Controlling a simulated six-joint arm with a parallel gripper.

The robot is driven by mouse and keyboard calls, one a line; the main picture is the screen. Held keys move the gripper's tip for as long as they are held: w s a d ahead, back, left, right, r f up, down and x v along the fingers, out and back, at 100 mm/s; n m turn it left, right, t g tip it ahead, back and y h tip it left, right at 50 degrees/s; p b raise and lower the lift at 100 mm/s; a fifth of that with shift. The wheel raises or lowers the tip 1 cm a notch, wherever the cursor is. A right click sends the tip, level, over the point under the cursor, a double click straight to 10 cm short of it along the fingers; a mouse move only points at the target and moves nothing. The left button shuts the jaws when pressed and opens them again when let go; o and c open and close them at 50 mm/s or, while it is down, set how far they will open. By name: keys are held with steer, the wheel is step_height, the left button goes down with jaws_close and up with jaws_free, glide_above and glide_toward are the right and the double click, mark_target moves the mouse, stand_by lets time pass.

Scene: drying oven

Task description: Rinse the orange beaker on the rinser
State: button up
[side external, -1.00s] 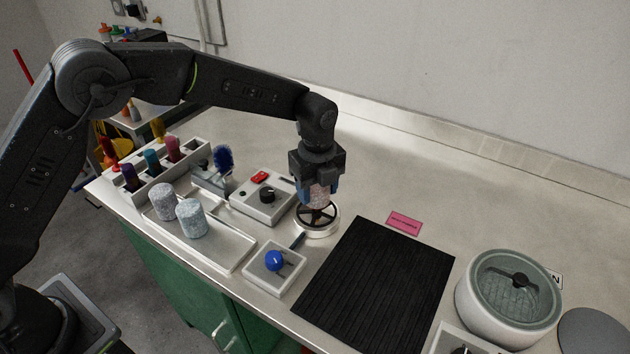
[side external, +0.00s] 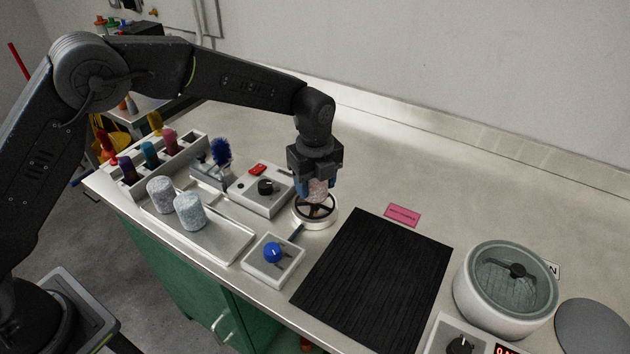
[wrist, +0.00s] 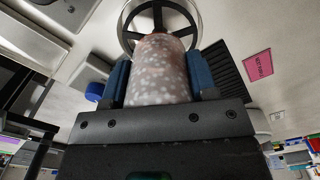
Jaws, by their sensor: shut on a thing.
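The beaker (side external: 318,190) in my gripper is speckled, with a pinkish-orange tint. It also shows in the wrist view (wrist: 158,72), between blue finger pads. My gripper (side external: 318,184) points down, shut on the beaker's sides; it also fills the lower wrist view (wrist: 160,85). The beaker is over the rinser (side external: 301,222), a round pale ring with dark spokes. The ring shows past the beaker's far end in the wrist view (wrist: 197,14). I cannot tell whether beaker and rinser touch, or which way the beaker's mouth faces.
A blue-knob box (side external: 272,262), a red-switch box (side external: 258,191) and a brush (side external: 221,151) are near the rinser. A black mat (side external: 375,280) and a round glass-lidded vessel (side external: 507,285) lie to the right.

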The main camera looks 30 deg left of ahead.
mark_target(315, 195)
steer(key=shift+f, duration=0.15)
steer(key=shift+f, duration=0.9)
steer(key=shift+f, duration=0.85)
stand_by(1.9)
stand_by(1.4)
steer(key=shift+r, duration=2)
steer(key=shift+r, duration=0.1)
steer(key=shift+r, duration=1.3)
